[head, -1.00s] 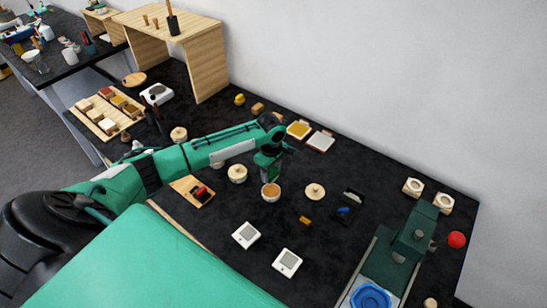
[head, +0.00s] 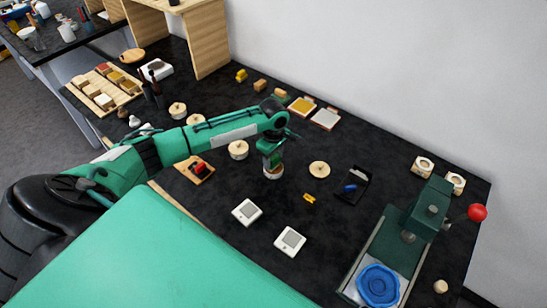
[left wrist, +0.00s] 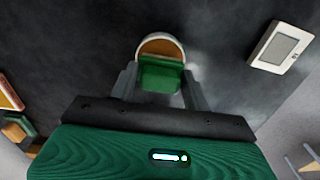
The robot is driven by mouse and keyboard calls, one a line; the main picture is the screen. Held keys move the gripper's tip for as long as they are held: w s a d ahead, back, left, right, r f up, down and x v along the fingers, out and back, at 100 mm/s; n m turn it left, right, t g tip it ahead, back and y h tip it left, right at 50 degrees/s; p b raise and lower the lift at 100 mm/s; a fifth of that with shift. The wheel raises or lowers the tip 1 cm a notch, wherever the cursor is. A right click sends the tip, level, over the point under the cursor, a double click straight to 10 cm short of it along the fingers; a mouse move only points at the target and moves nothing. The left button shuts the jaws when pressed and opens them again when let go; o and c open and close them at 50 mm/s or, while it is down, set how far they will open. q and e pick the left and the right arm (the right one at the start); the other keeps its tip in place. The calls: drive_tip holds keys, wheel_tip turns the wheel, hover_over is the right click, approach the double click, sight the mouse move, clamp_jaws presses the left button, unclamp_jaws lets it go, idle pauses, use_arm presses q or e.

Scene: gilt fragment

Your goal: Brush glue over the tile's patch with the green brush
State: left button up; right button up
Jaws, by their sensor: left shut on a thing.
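My left gripper (head: 273,160) is shut on the green brush (left wrist: 161,74), whose green body shows between the fingers in the left wrist view. A small round pot (head: 273,174) stands directly under it. In the left wrist view the pot's pale rim and brown content (left wrist: 160,46) show just beyond the brush. The brush tip is hidden, so I cannot tell how deep it reaches. One tile also shows in the left wrist view (left wrist: 281,47). My right gripper is not in view.
A round wooden lid (head: 320,169), a yellow piece (head: 309,198) and a black tray (head: 361,174) with a blue item lie to the right. A green press (head: 390,247) with a blue disc stands at the right. A red item (head: 198,168) sits on a wooden board.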

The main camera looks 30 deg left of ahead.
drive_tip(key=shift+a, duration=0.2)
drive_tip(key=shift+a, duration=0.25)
use_arm(q)
drive_tip(key=shift+f, duration=0.45)
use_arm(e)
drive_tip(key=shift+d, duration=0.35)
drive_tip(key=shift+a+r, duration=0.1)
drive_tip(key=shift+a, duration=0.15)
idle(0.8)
use_arm(q)
drive_tip(key=shift+p, duration=0.4)
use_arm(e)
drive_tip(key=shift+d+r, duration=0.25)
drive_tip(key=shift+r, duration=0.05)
use_arm(q)
drive_tip(key=shift+s+f, duration=0.1)
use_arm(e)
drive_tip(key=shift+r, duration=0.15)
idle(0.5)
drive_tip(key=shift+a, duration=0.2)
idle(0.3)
